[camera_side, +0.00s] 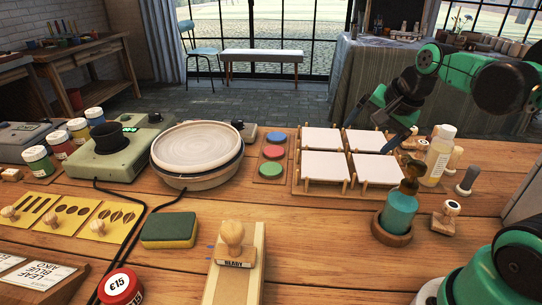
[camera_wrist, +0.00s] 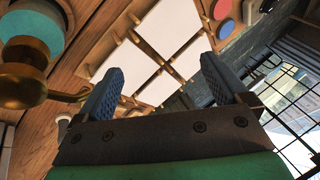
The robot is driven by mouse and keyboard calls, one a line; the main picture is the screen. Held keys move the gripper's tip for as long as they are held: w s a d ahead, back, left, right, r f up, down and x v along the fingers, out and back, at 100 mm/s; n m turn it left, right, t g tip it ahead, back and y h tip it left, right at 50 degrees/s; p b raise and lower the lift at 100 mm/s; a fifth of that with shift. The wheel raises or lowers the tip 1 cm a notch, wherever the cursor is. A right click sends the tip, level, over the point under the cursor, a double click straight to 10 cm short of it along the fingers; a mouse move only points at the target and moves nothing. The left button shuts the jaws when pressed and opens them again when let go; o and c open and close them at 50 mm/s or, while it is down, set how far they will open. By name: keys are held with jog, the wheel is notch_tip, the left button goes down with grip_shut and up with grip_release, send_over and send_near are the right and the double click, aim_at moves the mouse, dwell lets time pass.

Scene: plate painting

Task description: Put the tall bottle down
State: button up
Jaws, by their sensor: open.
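A tall clear bottle (camera_side: 438,157) with a white cap and pale yellow liquid stands upright on the table, right of the white tiles in the side view. A teal pump bottle (camera_side: 399,212) with a bronze top stands upright in a round wooden dish (camera_side: 391,235) nearer the camera. In the wrist view the pump bottle's bronze top (camera_wrist: 24,82) is at the left, outside the fingers. My gripper (camera_side: 390,126) is open and empty above the back right of the tiles, apart from both bottles. Its blue fingers (camera_wrist: 158,85) frame white tiles in the wrist view. I cannot make out the clear bottle there.
Four-sided white tiles (camera_side: 320,165) rest on a wooden peg rack. Red, blue and green discs (camera_side: 273,152) lie left of it. A stamp (camera_side: 445,217) and a grey knobbed tool (camera_side: 467,181) stand near the bottles. A pottery wheel (camera_side: 197,150) is left.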

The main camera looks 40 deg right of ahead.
jog(key=a+f+n+t+y, duration=0.1)
jog(key=a+f+n, duration=0.1)
jog(key=a+n, duration=0.8)
jog(key=n, duration=0.4)
jog(key=shift+s+a+n+t, duration=0.15)
jog(key=shift+s+n+t, duration=0.15)
jog(key=shift+s, duration=0.1)
jog(key=shift+f, duration=0.1)
